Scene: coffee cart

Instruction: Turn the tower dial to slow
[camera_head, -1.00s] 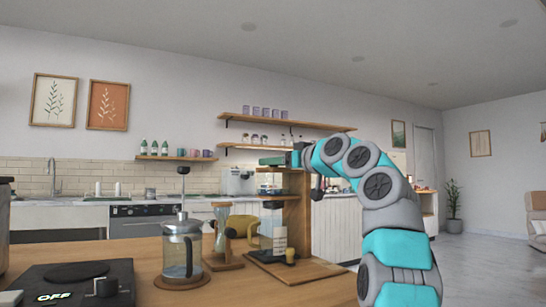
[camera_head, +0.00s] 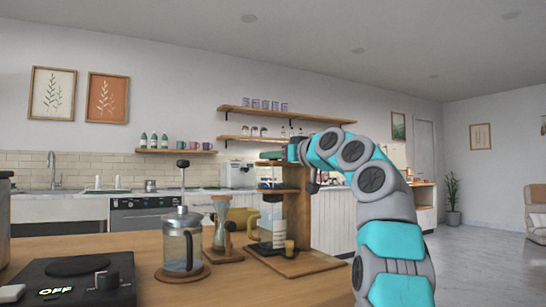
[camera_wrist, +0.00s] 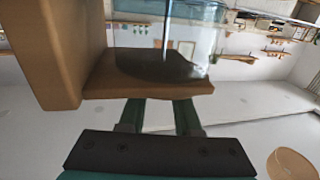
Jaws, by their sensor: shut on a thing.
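The wooden drip tower (camera_head: 297,205) stands on the counter with its glass vessels, left of my arm. My gripper (camera_head: 272,155) is at the top of the tower in the head view. In the wrist view its two dark green fingers (camera_wrist: 160,112) reach to the edge of a wooden tower shelf (camera_wrist: 150,84), with a clear glass vessel (camera_wrist: 180,40) beyond. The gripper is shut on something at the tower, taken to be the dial. The fingertips and the dial are hidden behind the shelf edge, so the dial's setting cannot be read.
A glass French press (camera_head: 182,245) and an hourglass-shaped brewer (camera_head: 223,235) stand left of the tower. A black device with an OFF display (camera_head: 70,285) is at the front left. The counter (camera_head: 225,290) is bare at the front middle.

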